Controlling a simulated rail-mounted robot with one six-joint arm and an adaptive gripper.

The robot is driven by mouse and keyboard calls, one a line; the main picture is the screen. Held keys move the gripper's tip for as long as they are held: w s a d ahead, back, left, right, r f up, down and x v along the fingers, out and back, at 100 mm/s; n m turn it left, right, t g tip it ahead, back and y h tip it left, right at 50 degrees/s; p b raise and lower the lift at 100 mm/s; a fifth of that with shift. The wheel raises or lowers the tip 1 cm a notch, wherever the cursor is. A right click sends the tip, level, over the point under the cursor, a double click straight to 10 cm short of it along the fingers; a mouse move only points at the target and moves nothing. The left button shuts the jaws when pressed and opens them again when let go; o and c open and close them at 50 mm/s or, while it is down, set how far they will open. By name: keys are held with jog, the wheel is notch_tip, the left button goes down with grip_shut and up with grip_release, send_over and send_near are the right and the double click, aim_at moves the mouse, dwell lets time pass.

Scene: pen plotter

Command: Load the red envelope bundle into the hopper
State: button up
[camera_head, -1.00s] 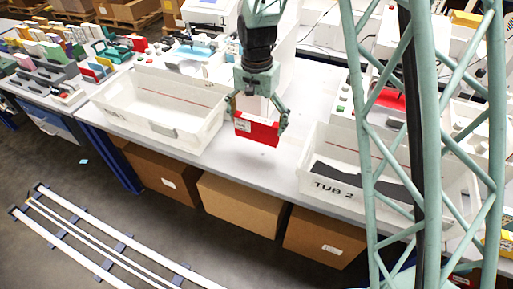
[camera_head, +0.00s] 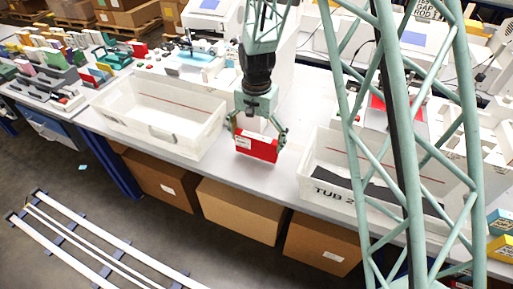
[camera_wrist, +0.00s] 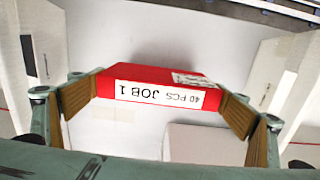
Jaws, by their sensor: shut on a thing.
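The red envelope bundle (camera_head: 255,147) is between the fingers of my gripper (camera_head: 258,140), which is shut on its two ends. It is over the front part of the white table, between two white tubs; I cannot tell if it touches the table. In the wrist view the bundle (camera_wrist: 160,76) lies across the middle, with a white label reading "40 PCS JOB 1" upside down. The brown finger pads of my gripper (camera_wrist: 160,106) press its left and right ends. I cannot tell which machine part is the hopper.
An empty white tub (camera_head: 150,117) stands left of the bundle. A tub marked "TUB 2" (camera_head: 327,191), with dark material inside, stands to the right. A red item (camera_head: 378,103) shows behind my green lattice. Cardboard boxes (camera_head: 240,209) sit under the table.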

aim_at(256, 147)
jog(key=shift+f, duration=1.6)
jog(key=shift+f+b, duration=0.15)
jog(key=shift+b, duration=0.2)
jog(key=o, duration=0.6)
jog(key=shift+o, duration=0.3)
notch_tip(256, 147, up, 12)
jog(key=shift+f+p, duration=0.15)
jog(key=shift+p, duration=0.8)
jog(key=shift+r, duration=0.35)
